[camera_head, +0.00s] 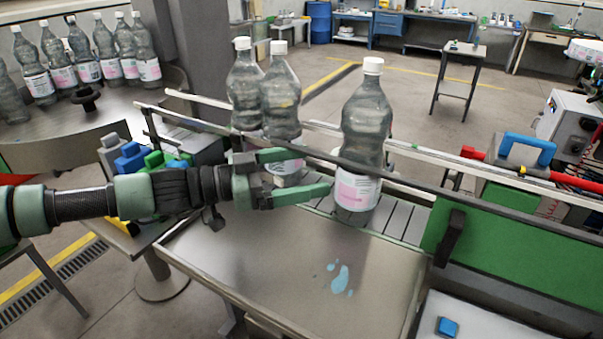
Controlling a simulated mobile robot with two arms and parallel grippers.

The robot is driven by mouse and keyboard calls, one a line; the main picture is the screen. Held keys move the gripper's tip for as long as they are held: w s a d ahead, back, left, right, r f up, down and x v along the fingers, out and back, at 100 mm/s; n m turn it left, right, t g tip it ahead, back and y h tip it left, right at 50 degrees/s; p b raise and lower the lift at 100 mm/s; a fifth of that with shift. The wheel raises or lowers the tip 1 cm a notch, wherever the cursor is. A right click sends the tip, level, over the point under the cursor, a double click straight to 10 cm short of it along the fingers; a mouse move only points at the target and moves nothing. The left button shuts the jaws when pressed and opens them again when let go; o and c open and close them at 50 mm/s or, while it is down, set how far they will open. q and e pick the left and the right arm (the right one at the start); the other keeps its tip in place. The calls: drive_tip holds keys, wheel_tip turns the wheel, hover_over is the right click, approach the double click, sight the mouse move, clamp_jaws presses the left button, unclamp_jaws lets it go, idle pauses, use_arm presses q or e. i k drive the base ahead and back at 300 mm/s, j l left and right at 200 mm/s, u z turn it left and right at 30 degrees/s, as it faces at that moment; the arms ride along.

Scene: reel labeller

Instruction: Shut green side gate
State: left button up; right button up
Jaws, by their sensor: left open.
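The green side gate (515,248) is a flat green panel at the right, along the near side of the conveyor (404,218). A black handle (450,238) stands on its left end. To its left, the conveyor's near side is uncovered, and bottles show there. My left gripper (312,172) reaches in from the left and is open, its green fingers pointing right. It is well left of the handle. A clear bottle (366,125) with a white cap stands upright just beyond its fingertips. I cannot tell if they touch. My right gripper is not in view.
Two more bottles (281,100) stand on the conveyor behind my left gripper. A metal tray (230,262) with a light blue spill (340,279) lies in front. A round table (52,130) with several bottles is at the left. A rail runs along the conveyor.

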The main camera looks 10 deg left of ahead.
sight(569, 269)
drive_tip(key=k, duration=1.5)
